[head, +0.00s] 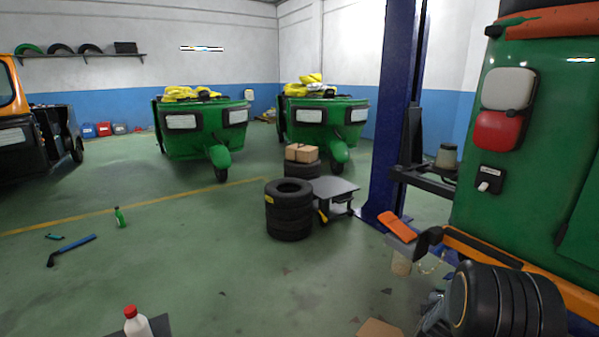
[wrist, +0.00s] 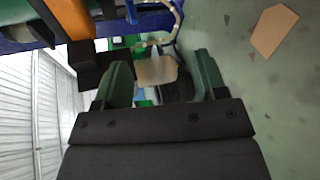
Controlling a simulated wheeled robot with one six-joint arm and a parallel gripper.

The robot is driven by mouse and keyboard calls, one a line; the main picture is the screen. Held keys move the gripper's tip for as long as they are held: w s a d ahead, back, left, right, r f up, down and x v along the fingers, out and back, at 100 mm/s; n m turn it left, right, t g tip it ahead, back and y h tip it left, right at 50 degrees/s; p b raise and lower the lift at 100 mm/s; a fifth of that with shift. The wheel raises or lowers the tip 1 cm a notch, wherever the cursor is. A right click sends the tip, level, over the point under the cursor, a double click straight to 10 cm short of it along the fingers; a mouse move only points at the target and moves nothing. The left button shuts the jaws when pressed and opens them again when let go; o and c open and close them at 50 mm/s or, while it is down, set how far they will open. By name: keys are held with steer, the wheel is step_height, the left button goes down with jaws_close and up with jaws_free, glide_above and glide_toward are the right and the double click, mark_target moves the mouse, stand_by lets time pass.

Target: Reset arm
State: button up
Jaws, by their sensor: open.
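My gripper (wrist: 161,62) shows in the wrist view, with its two dark green fingers spread wide apart. It is open, and nothing is held between the fingers. Beyond the gap I see a beige cup-like thing (wrist: 156,71) and a dark round shape that looks like a tyre, partly hidden by a finger. I cannot make out my gripper in the head view.
A blue lift post (head: 389,120) and a green rickshaw (head: 520,130) with a wheel (head: 510,300) stand at right. Stacked tyres (head: 289,210) and a low grey table (head: 333,188) stand mid-floor. Cardboard (wrist: 273,30) lies on the floor.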

steer(key=s+a+r+m+g+y+p, duration=0.3)
steer(key=a+r+m+y+p, duration=0.55)
steer(key=a+r, duration=0.9)
steer(key=s+a+r+m+g+p, duration=0.1)
steer(key=s+a+r+p, duration=0.1)
steer(key=s, duration=0.4)
steer(key=s+a+r+m+g+p, duration=0.2)
steer(key=s+a+r+p, duration=0.1)
steer(key=s+r, duration=0.3)
steer(key=s+a+r+m+g+p, duration=0.1)
steer(key=s+a+r+g+p, duration=0.1)
steer(key=s+r+p, duration=0.2)
steer(key=s+r, duration=0.1)
steer(key=s, duration=0.2)
steer(key=shift+a+p, duration=0.25)
steer(key=shift+p, duration=0.05)
steer(key=shift+m+y, duration=0.25)
